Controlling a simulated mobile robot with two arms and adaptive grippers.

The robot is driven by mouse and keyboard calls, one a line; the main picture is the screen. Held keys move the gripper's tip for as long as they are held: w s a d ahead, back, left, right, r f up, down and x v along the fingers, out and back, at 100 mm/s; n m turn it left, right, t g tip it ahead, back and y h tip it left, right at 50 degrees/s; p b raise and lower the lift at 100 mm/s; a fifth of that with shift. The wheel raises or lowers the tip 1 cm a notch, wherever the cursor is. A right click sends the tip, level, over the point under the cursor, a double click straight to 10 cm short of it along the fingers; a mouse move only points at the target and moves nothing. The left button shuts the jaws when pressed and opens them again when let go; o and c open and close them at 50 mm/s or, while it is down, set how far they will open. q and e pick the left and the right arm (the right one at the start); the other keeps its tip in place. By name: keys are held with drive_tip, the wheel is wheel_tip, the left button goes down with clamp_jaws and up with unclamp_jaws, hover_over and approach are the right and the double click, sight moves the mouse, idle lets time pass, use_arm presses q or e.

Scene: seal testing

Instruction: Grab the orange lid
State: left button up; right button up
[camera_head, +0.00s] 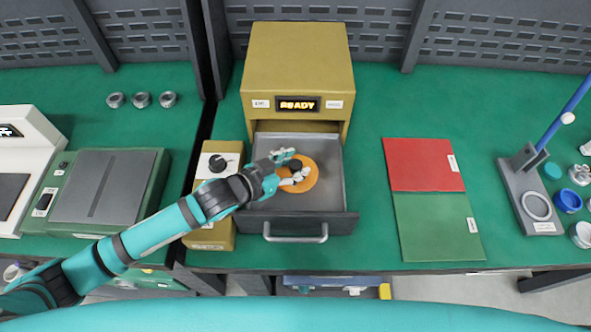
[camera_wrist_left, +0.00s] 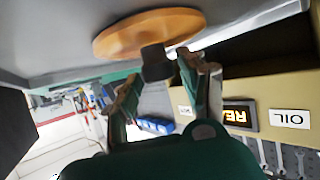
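The orange lid (camera_head: 311,178) is a round disc with a dark knob, lying in the open grey drawer (camera_head: 330,198) of the yellow "READY" box (camera_head: 298,65). My left gripper (camera_head: 293,168) reaches over the lid from the left, its fingers partly covering it. In the left wrist view the orange lid (camera_wrist_left: 150,32) fills the top with its dark knob (camera_wrist_left: 155,63) pointing toward my gripper (camera_wrist_left: 160,80). The two fingers are spread on either side of the knob, with gaps visible. My right gripper is not in view.
A yellow unit (camera_head: 212,235) with a dark knob stands left of the drawer. Red (camera_head: 424,164) and green (camera_head: 437,226) mats lie to the right. Green table is bare between drawer and mats.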

use_arm(q)
clamp_jaws()
drive_tip(key=shift+r, duration=0.1)
